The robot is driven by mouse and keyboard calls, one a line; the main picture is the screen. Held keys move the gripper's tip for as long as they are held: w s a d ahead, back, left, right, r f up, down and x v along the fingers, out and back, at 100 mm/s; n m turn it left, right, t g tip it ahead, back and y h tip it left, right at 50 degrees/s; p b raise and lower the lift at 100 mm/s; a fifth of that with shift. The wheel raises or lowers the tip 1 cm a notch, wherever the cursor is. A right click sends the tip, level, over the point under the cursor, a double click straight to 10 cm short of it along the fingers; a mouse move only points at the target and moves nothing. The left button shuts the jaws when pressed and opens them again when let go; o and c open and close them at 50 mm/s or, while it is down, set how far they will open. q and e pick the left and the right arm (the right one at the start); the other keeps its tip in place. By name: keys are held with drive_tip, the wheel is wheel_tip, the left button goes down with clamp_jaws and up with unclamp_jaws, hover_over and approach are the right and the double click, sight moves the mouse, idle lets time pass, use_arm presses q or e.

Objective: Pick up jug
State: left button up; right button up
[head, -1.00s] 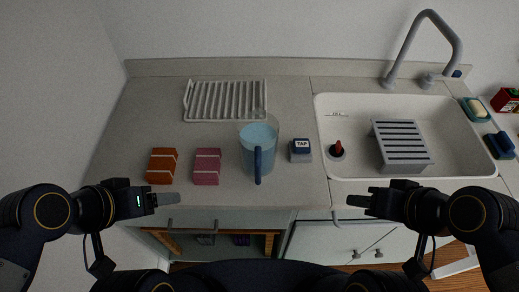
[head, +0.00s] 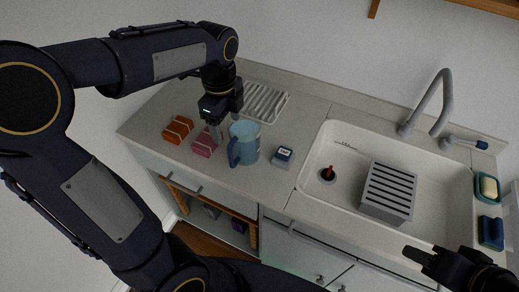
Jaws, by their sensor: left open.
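The blue jug (head: 248,142) stands upright on the counter in the head view, its darker blue handle (head: 233,152) on the side facing lower left. My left gripper (head: 214,132) points down just left of the jug, over the far end of the pink packet. It is open and empty, and the jug is not between its fingers. Whether a finger touches the jug I cannot tell. My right gripper (head: 418,256) is at the lower right, in front of the sink and far from the jug. Its finger gap is not clear.
An orange packet (head: 178,130) and a pink packet (head: 204,144) lie left of the jug. A small box labelled TAP (head: 283,156) stands to its right. A white drying rack (head: 264,101) is behind. The sink (head: 341,203) holds a grey slatted rack (head: 387,192).

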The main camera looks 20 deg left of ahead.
sight(232, 141)
use_arm(q)
drive_tip(key=f, duration=0.7)
drive_tip(key=shift+w+d+f+p, duration=0.3)
drive_tip(key=shift+d+f+p, duration=0.05)
drive_tip(key=shift+f+p, duration=0.05)
drive_tip(key=shift+c, duration=0.2)
clamp_jaws()
